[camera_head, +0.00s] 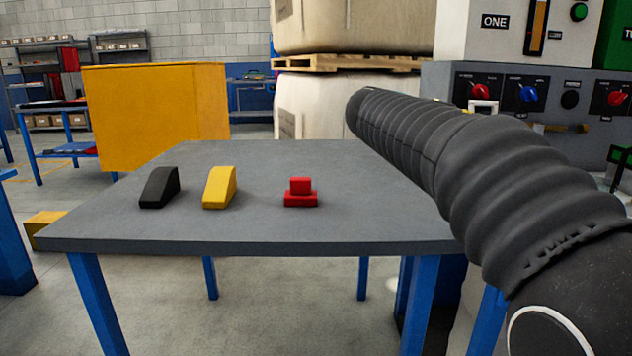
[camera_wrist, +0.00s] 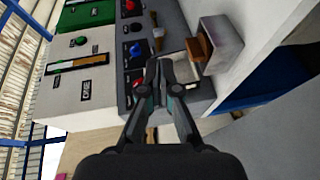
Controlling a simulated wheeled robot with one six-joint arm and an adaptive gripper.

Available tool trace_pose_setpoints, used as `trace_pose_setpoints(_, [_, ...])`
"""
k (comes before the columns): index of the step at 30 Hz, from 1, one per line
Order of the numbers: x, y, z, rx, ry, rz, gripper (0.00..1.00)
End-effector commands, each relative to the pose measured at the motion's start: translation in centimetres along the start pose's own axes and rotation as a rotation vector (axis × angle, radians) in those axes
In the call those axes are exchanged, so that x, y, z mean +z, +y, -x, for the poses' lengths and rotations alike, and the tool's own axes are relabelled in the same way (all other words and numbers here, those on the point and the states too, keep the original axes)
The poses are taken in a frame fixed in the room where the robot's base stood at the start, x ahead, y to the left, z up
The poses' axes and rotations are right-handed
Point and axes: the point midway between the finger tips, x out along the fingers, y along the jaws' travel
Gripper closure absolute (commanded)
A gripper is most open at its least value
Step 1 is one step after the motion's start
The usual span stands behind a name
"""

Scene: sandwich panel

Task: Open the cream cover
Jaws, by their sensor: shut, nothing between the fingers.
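A small cream, frame-like piece (camera_head: 483,105), which looks like the cream cover, shows just above my arm's dark sleeve on the front of the control panel (camera_head: 535,84). In the wrist view a pale piece (camera_wrist: 178,66) lies right at the fingertips, partly hidden by them. My gripper (camera_wrist: 160,72) is shut and empty, pointing at the panel. I cannot tell whether it touches the pale piece. In the head view my gripper is hidden behind my arm.
Red and blue knobs (camera_head: 528,94) sit along the panel. A grey box with a brown part (camera_wrist: 218,44) juts out beside the fingertips. The grey table (camera_head: 250,225) holds a black wedge (camera_head: 158,188), a yellow wedge (camera_head: 220,188) and a red stepped block (camera_head: 300,194).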

Motion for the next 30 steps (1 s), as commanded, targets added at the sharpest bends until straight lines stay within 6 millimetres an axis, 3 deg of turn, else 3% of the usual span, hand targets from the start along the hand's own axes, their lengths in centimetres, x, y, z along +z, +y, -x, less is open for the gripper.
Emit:
trace_pose_setpoints(5, [2.7,-2.0,0.3,-0.125,0.022,-0.016,1.00])
trace_pose_setpoints(11, [7.1,-6.2,1.8,-0.339,0.057,-0.059,1.00])
trace_pose_setpoints(17, [13.2,-12.7,5.7,-0.642,0.094,-0.164,1.00])
trace_pose_setpoints(21, [17.1,-17.3,9.3,-0.848,0.108,-0.267,1.00])
trace_pose_setpoints(30, [22.6,-24.9,16.7,-1.191,0.108,-0.518,1.00])
